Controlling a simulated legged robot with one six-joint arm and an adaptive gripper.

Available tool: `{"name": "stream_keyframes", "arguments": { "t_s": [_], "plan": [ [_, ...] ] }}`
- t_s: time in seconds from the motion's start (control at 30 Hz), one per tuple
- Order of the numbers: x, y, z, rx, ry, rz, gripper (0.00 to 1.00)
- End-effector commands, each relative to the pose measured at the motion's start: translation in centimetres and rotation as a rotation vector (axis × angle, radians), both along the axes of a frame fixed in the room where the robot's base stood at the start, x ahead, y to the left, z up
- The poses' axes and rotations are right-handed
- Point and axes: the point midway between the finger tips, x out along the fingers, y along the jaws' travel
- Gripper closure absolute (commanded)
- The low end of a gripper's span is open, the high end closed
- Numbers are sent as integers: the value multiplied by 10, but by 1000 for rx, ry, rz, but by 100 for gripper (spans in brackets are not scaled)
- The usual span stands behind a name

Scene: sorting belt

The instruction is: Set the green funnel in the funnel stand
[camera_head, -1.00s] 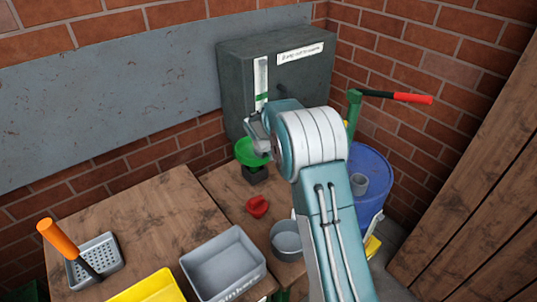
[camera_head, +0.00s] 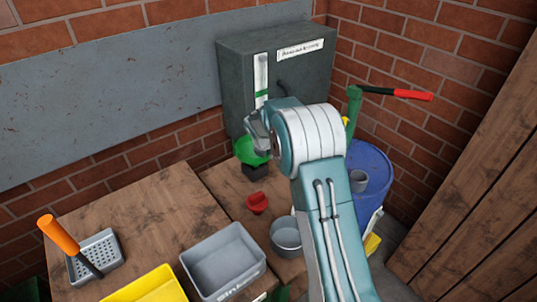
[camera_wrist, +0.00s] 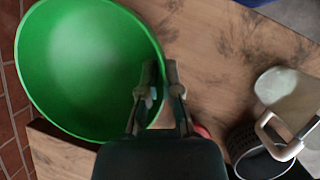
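The green funnel (camera_head: 247,151) is at the back of the wooden table, by the grey cabinet, with its wide mouth up. It sits directly above a small dark block (camera_head: 255,172), which looks like the funnel stand; whether the spout is inside it is hidden. My gripper (camera_head: 258,140) is at the funnel's right edge. In the wrist view the funnel (camera_wrist: 85,65) fills the upper left, and my gripper (camera_wrist: 160,85) has its fingers close together on either side of the rim, apparently pinching it.
A red knob-like piece (camera_head: 257,203) and a grey metal cup (camera_head: 286,237) stand on the table. A grey bin (camera_head: 225,262), yellow tray (camera_head: 150,287) and grater-like holder (camera_head: 95,258) are nearer. A blue drum (camera_head: 372,180) stands right. The grey cabinet (camera_head: 290,65) rises close behind.

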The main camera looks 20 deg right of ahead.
Motion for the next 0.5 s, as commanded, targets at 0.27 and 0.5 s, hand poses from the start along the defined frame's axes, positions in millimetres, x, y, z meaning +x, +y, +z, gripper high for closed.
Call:
{"name": "stream_keyframes", "arguments": {
  "t_s": [0.27, 0.5],
  "plan": [
    [0, 0, -4, 0, 0, 0, 100],
    [0, 0, -7, 0, 0, 0, 100]
  ]
}}
